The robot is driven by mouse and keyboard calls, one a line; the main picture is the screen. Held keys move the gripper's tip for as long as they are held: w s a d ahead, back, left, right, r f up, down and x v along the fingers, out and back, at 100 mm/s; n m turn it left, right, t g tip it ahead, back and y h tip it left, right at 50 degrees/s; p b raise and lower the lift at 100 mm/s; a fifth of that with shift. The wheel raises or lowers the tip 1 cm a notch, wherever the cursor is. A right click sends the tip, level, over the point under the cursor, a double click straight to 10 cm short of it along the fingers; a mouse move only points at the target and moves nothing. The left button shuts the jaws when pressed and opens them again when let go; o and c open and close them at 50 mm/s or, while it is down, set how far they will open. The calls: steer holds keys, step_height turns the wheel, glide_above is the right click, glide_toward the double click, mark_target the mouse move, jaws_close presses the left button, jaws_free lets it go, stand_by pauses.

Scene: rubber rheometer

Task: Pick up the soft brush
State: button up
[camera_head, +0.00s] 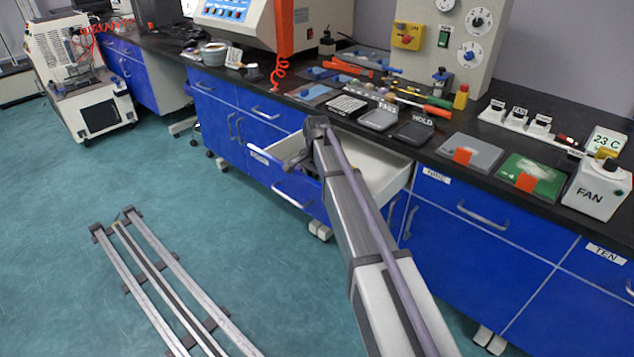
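I cannot pick out the soft brush for certain in this view. Several slim tools with coloured handles lie on the black bench top, among them a red-handled tool (422,105) and orange-handled tools (350,66); they are too small to tell which, if any, is the brush. My arm reaches from the lower right up to the open drawer (398,171). My gripper (296,162) is small and dark at the drawer's left front, and its fingers are too unclear to tell open from shut. My arm hides part of the drawer's inside.
The black bench top holds dark trays (412,133), a grey plate (470,152), a green plate (532,176) and a white FAN box (597,190). The orange-and-white machine (262,22) stands behind. Metal rails (160,285) lie on the floor, with clear floor around them.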

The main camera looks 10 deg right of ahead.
step_height(320, 180, up, 10)
steer(key=p, duration=1)
steer(key=shift+r, duration=0.2)
steer(key=shift+f, duration=0.2)
